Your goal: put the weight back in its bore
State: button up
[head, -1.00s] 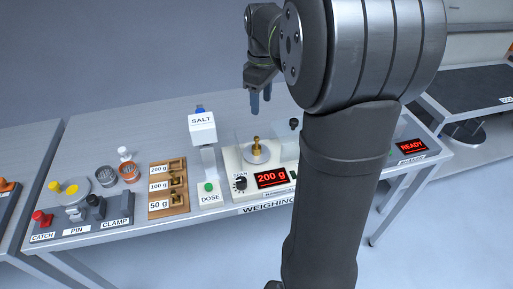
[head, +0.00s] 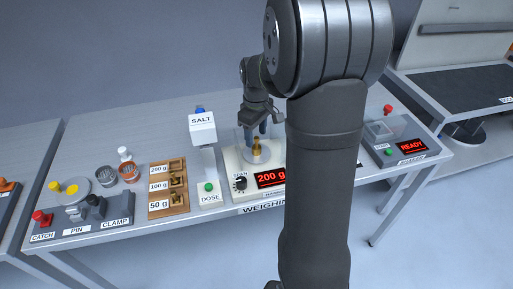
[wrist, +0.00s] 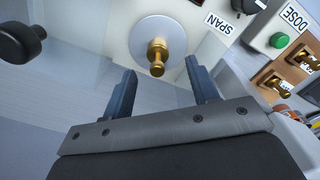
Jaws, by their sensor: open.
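The brass weight (head: 256,149) stands upright on the round pan of the weighing scale (head: 229,160), whose red display reads 200 g. The weight also shows in the wrist view (wrist: 157,57), on the pale pan (wrist: 142,38). My gripper (head: 262,130) is open and empty, just above and behind the weight. The wooden weight block (head: 182,206) stands left of the scale, with bores labelled 200 g, 100 g and 50 g.
The salt hopper (head: 202,121) with its green DOSE button stands between the block and the scale. A station reading READY (head: 410,146) is at right. The bench behind is clear.

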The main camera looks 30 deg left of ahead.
aim_at(257, 137)
notch_tip(257, 137, down, 5)
jog(key=shift+w+f, duration=0.1)
jog(key=shift+w, duration=0.05)
jog(key=shift+c, duration=0.4)
